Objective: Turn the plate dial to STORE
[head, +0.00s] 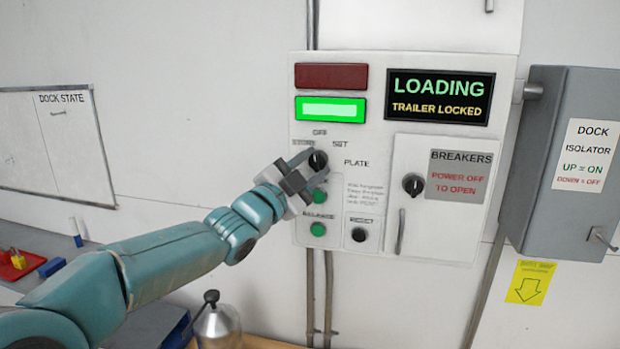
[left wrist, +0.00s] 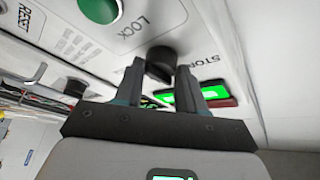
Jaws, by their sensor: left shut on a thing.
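The plate dial (head: 318,160) is a black round knob on the light control panel. Its labels read OFF above, STORE at the upper left, partly behind my gripper, SET at the upper right and PLATE at the right. My left gripper (head: 306,168) is shut on the dial from the lower left. In the left wrist view the dial (left wrist: 161,62) sits between the two dark fingers (left wrist: 160,78), near the STORE lettering. I cannot tell which label its pointer faces. My right gripper is not in view.
Green buttons (head: 318,229) and a black knob (head: 359,234) lie below the dial. The display (head: 439,97) reads LOADING, TRAILER LOCKED. The breaker door (head: 432,228) and grey dock isolator (head: 549,160) are to the right. A bottle (head: 217,328) stands on the bench below.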

